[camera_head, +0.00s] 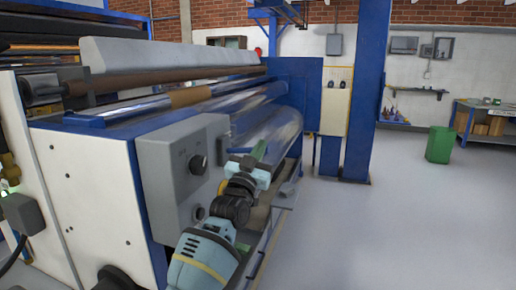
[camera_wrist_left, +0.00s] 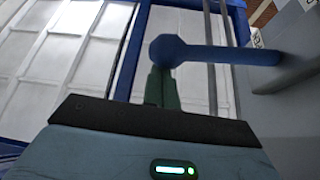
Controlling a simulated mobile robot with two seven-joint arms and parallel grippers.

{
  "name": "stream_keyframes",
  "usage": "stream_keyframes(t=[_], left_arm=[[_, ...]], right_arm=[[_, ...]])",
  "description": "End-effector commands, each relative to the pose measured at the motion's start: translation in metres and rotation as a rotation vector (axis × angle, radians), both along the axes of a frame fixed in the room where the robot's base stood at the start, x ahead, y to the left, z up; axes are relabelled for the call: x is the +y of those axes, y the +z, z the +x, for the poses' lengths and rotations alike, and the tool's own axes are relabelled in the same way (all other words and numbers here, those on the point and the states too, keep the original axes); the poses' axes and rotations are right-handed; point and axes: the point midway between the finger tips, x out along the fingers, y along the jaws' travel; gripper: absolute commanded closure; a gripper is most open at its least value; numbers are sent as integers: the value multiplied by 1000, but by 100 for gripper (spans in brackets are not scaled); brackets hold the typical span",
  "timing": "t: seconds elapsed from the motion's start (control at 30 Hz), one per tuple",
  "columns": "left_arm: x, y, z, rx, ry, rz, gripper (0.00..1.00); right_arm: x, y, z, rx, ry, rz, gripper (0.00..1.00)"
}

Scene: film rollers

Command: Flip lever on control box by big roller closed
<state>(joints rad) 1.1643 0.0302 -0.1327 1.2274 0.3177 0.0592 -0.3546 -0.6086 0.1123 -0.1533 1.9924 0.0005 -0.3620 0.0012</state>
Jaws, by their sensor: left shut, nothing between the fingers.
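The grey control box (camera_head: 185,170) is fixed to the end of the roller machine in the head view, with a dark round knob on its near face. In the left wrist view, the blue lever (camera_wrist_left: 225,54) sticks out sideways from the grey box (camera_wrist_left: 290,75) and ends in a round knob. My left gripper (camera_head: 260,150) is beside the box's right side. Its green fingers (camera_wrist_left: 161,85) are shut and empty, with their tips right at the lever's round end; I cannot tell whether they touch. My right gripper is not in view.
The big shiny roller (camera_head: 280,125) lies just behind my left gripper. A blue column (camera_head: 368,90) stands beyond the machine, and a green bin (camera_head: 439,145) stands farther right. The grey floor (camera_head: 400,230) on the right is clear.

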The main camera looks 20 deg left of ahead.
Motion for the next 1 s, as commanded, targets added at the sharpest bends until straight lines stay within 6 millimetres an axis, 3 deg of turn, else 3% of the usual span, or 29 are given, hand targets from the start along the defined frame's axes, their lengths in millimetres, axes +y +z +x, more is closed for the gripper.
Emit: stream_keyframes(t=[0.03,0.53,1.0], left_arm=[[1,-12,2,5,3,55,100],[0,-55,0,-18,1,453,100],[3,-71,0,-18,0,454,100]], right_arm=[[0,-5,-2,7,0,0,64],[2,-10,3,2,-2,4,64],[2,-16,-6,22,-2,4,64]])
